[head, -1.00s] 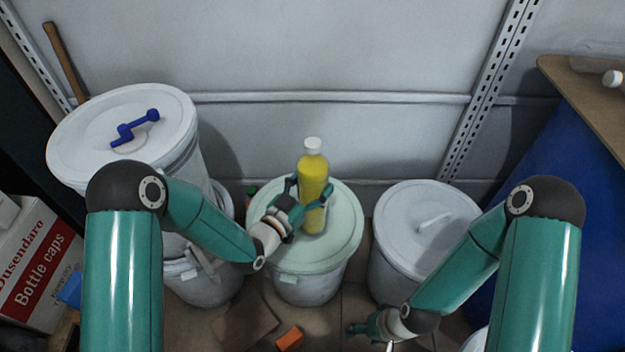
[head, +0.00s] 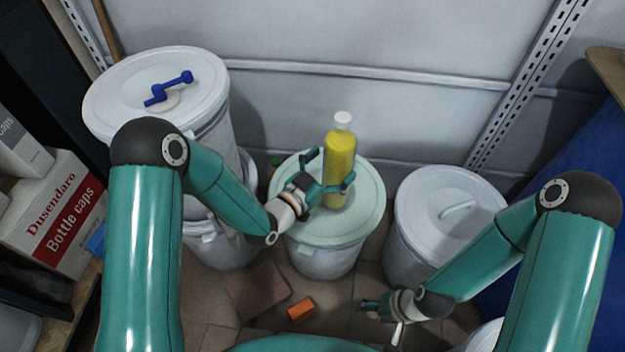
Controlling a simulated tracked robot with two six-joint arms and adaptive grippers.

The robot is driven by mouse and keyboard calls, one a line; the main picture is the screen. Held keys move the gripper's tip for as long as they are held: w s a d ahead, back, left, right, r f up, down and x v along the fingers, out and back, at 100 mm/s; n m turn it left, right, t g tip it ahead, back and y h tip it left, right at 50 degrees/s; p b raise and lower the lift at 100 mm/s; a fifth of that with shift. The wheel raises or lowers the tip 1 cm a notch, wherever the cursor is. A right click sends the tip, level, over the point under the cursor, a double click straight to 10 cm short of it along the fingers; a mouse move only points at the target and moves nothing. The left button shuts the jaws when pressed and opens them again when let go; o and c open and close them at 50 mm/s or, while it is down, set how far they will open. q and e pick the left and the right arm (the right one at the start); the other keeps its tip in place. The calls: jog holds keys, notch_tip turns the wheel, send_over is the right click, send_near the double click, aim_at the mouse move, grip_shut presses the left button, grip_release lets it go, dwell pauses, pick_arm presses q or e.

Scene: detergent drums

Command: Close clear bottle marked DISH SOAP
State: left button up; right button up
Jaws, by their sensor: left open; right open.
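A clear bottle (head: 340,165) with yellow liquid stands upright on the pale green lid of the middle drum (head: 300,232). A white cap (head: 342,119) shows at its top; I cannot tell whether it is tight. No lettering is readable on the bottle. My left gripper (head: 331,170) is open, with its fingers spread at the left and front of the bottle; contact cannot be told. My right gripper (head: 362,305) is open and low, in front of the right drum, away from the bottle.
A tall drum (head: 110,93) with a blue tool (head: 168,88) on its lid stands at left. A lidded grey drum (head: 478,222) stands at right. An orange block (head: 300,309) lies on the floor. A bottle caps box (head: 55,215) is at far left.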

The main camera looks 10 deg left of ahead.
pick_arm(q)
jog(key=v, duration=1)
jog(key=s+a+f+n+g+y, duration=0.1)
jog(key=f+g, duration=0.1)
jog(key=f, duration=0.3)
jog(key=s+a+f+n+g+y, duration=0.1)
jog(key=s+f+n+g+y, duration=0.1)
jog(key=f, duration=0.3)
jog(key=s+a+f+n+g+y, duration=0.1)
jog(key=s+f+g, duration=0.1)
jog(key=f, duration=0.3)
jog(key=shift+s+a+f+g+y, duration=0.2)
jog(key=shift+f+g+y, duration=0.1)
jog(key=shift+g+y, duration=0.15)
jog(key=s+a+f+n+g+y, duration=0.1)
jog(key=s+f+n+g, duration=0.4)
jog(key=s, duration=0.8)
jog(key=shift+a+f+g, duration=0.4)
jog(key=shift+f+g, duration=0.45)
jog(key=shift+g, duration=0.3)
jog(key=shift+y, duration=0.25)
notch_tip(320, 180, up, 27)
jog(key=p, duration=2.6)
jog(key=shift+f+p, duration=0.2)
jog(key=shift+p, duration=0.15)
